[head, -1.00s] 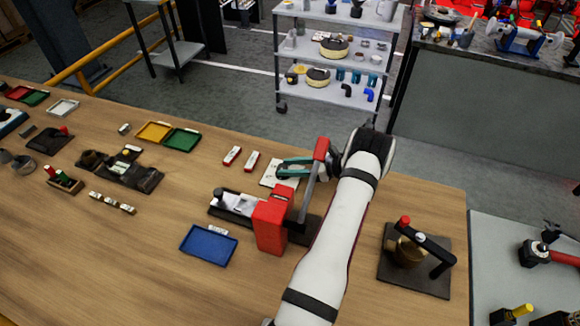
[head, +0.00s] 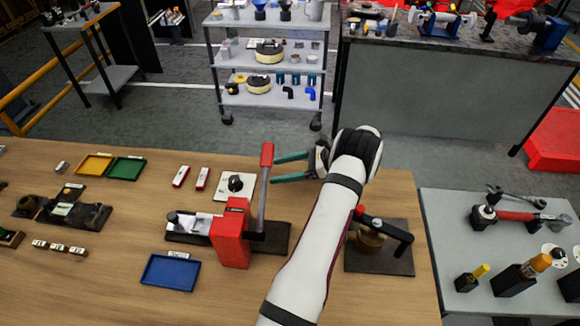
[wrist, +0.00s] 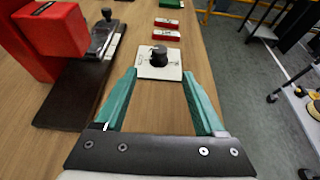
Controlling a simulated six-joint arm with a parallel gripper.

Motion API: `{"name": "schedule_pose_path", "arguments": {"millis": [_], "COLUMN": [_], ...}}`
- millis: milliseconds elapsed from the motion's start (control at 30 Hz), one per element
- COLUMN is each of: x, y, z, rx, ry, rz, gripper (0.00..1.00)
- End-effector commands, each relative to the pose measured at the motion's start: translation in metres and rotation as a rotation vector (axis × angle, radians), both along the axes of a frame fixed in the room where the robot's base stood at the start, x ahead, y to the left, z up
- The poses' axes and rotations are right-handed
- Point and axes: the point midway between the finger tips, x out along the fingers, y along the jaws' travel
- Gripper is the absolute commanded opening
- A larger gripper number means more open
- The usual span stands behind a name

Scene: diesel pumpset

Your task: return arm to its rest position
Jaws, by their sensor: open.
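My gripper (head: 275,168) is open and empty in the head view, held above the right part of the wooden table (head: 120,240). Its green fingers point left, just right of the upright red-topped lever (head: 265,185) of the red press. In the wrist view, my gripper (wrist: 158,100) shows both green fingers spread apart with nothing between them. A white plate with a black knob (wrist: 158,60) lies beyond the fingertips; it also shows in the head view (head: 236,186).
The red press (head: 231,235) stands left of my forearm. A dark base with a brass part and black handle (head: 380,245) is close on the right. A blue tray (head: 170,272) lies front left. A shelf cart (head: 265,60) stands behind the table.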

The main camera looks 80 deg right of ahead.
Motion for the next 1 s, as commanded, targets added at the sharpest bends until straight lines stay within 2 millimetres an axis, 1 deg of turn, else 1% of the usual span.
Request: {"name": "schedule_pose_path", "arguments": {"millis": [33,100,233,633,667,733,767,800,867,900,967,1000], "x": [-0.010,-0.020,-0.030,-0.030,-0.029,-0.021,-0.016,-0.008,-0.003,-0.004,-0.011,-0.016], "y": [0.000,-0.001,-0.001,0.000,0.000,0.005,0.009,0.017,0.029,0.034,0.036,0.035], "z": [0.004,0.008,0.012,0.013,0.014,0.023,0.030,0.044,0.072,0.095,0.135,0.164], "rx": [-0.001,-0.002,-0.001,-0.001,-0.004,-0.041,-0.075,-0.137,-0.263,-0.359,-0.494,-0.576], "ry": [0.001,0.000,0.000,0.000,0.006,0.072,0.132,0.239,0.444,0.595,0.810,0.942], "rz": [-0.003,-0.001,0.000,0.001,0.008,0.091,0.163,0.292,0.529,0.694,0.911,1.033], "gripper": [0.71,0.71,0.71,0.71,0.71,0.71,0.71,0.71,0.71,0.71,0.71,0.71]}}
